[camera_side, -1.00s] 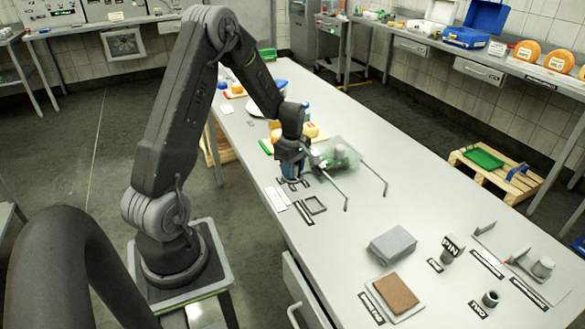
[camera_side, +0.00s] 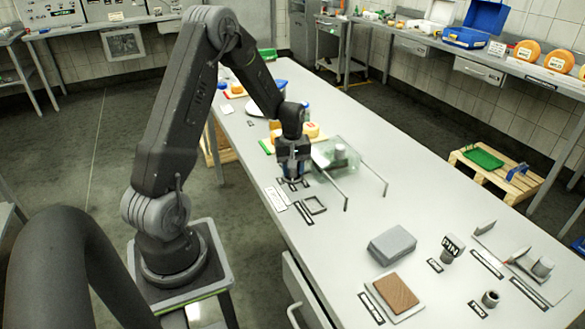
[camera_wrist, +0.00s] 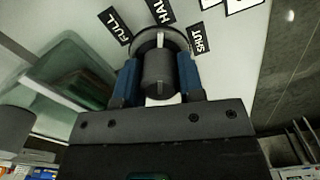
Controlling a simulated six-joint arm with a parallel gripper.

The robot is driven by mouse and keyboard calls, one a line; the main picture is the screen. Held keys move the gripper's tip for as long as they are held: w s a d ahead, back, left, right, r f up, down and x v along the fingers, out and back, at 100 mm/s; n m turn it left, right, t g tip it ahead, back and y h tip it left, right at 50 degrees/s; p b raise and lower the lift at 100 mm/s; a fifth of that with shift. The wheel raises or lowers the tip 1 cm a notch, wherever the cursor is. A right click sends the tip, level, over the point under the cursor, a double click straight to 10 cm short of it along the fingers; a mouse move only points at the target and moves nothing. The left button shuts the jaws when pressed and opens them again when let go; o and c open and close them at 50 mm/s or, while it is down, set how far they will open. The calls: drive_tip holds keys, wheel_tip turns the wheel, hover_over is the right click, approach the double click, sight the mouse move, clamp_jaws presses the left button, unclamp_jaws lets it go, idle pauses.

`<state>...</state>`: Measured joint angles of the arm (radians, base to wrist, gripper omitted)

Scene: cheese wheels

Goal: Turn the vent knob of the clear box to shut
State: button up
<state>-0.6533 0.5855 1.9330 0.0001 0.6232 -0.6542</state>
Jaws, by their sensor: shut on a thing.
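The clear box (camera_side: 352,158) stands on the table just right of my gripper (camera_side: 292,176) in the side view; its glassy wall (camera_wrist: 50,55) shows at the left of the wrist view. In the wrist view, the blue fingers of my gripper (camera_wrist: 157,88) are shut on the dark grey vent knob (camera_wrist: 157,72), one on each side. A round base lies behind the knob, with a pale mark near the HALF label (camera_wrist: 160,11). The FULL label (camera_wrist: 114,24) is to its left and the SHUT label (camera_wrist: 199,39) to its right. The fingers partly hide the base.
Two thin metal rails (camera_side: 368,178) run from the box toward the front right. A grey block (camera_side: 392,244) and a brown pad (camera_side: 397,292) lie farther right.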

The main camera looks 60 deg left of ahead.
drive_tip(key=m, duration=1.2)
drive_tip(key=shift+m, duration=0.3)
idle(0.4)
drive_tip(key=o, duration=0.9)
drive_tip(key=shift+r, duration=0.1)
wheel_tip(320, 180, up, 14)
drive_tip(key=shift+f, duration=0.15)
